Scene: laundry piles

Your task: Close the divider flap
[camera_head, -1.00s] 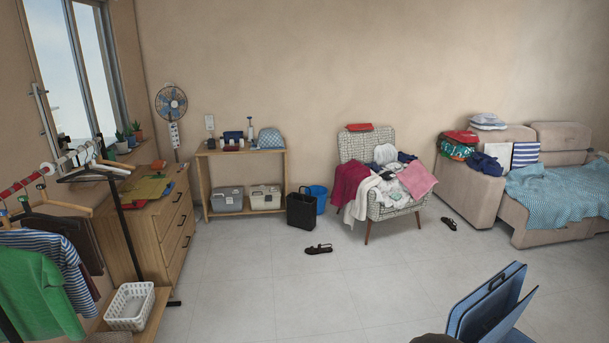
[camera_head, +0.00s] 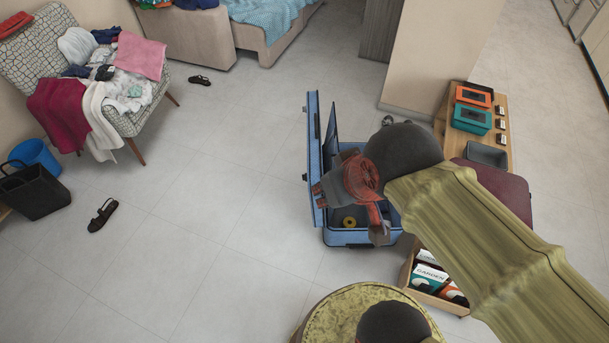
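A blue suitcase (camera_head: 346,238) stands open on the floor near the middle of the view. Its lid (camera_head: 314,150) is upright along the left side. A thin dark panel, which looks like the divider flap (camera_head: 331,138), stands up just right of the lid, apart from its top edge. My arm reaches in from the right, over the suitcase. My gripper (camera_head: 379,232) is at the arm's end, above the suitcase's right front part. The arm's wrist hides much of the inside and the flap's lower part. I cannot make out the fingers' opening or anything held.
A box of books (camera_head: 430,280) and a maroon-topped seat (camera_head: 497,190) stand to the right. A wooden shelf (camera_head: 482,125) holds boxes behind. A black sandal (camera_head: 103,214) lies left; the floor between is clear.

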